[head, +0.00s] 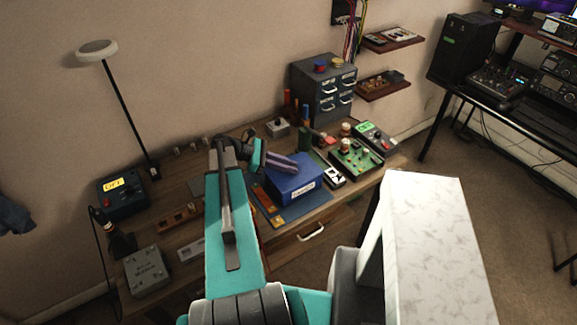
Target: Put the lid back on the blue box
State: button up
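The blue box (296,184) stands on the workbench, with a white label on its front. Its upper face looks blue, and I cannot tell whether that is a lid or the open inside. My arm reaches over the bench from below, and its teal wrist (258,155) is just behind and left of the box. A purple-grey striped piece (282,164) extends from the wrist over the box's back left part. I cannot tell whether it is part of my gripper or something held. My fingertips are not distinct. No separate lid can be made out.
A green circuit board (355,158) and a small black-and-white device (333,176) are right of the box. A grey drawer cabinet (324,88) stands behind. A dark box with a yellow label (122,197) and a grey metal box (146,272) are at the left.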

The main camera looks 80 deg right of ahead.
jog(key=o, duration=0.5)
jog(key=shift+w, duration=0.1)
jog(key=b+v, duration=0.4)
jog(key=v, duration=0.9)
jog(key=shift+w+r, duration=0.2)
jog(key=shift+w, duration=0.05)
jog(key=shift+s, duration=0.15)
